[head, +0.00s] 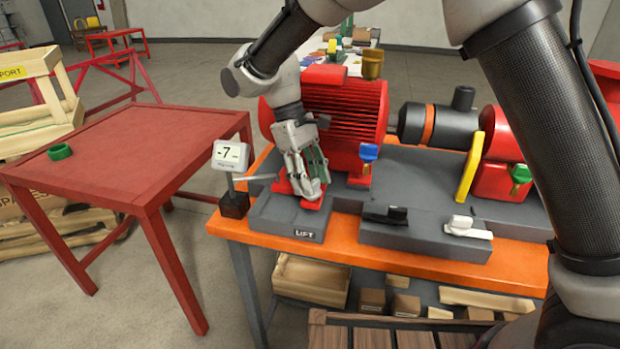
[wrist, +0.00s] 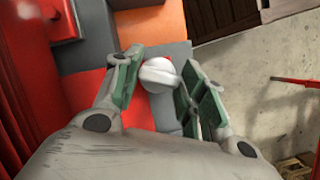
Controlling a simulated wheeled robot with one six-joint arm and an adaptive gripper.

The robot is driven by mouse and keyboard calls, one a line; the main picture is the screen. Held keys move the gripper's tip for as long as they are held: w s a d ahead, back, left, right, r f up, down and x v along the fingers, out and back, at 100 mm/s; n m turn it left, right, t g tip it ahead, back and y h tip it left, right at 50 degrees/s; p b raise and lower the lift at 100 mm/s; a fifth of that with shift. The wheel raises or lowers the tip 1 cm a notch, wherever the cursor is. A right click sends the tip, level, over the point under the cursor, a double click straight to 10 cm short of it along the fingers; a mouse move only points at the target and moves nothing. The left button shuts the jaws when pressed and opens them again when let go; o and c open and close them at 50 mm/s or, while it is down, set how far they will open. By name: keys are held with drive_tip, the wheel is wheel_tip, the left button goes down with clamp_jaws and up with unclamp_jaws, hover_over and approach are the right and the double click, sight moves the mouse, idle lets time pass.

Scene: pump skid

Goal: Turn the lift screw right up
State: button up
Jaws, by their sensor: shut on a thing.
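The lift screw shows in the wrist view as a pale rounded head (wrist: 158,74) between my gripper's green-padded fingers. My gripper (head: 310,192) points down over the grey block (head: 290,225) marked LIFT, at the front left foot of the red motor (head: 340,115). It is shut on the screw head. A small white display (head: 231,155) left of the block reads "-7-".
Blue (head: 368,153) and green (head: 520,174) handled pieces stand by the machine. Black (head: 386,215) and white (head: 468,226) handles sit on the grey base to the right. A red table (head: 120,150) with a green ring (head: 60,152) stands at left.

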drive_tip(key=shift+m, duration=0.5)
drive_tip(key=o, duration=1)
drive_tip(key=v, duration=1.2)
drive_tip(key=shift+w+d, duration=0.15)
drive_tip(key=shift+d, duration=0.05)
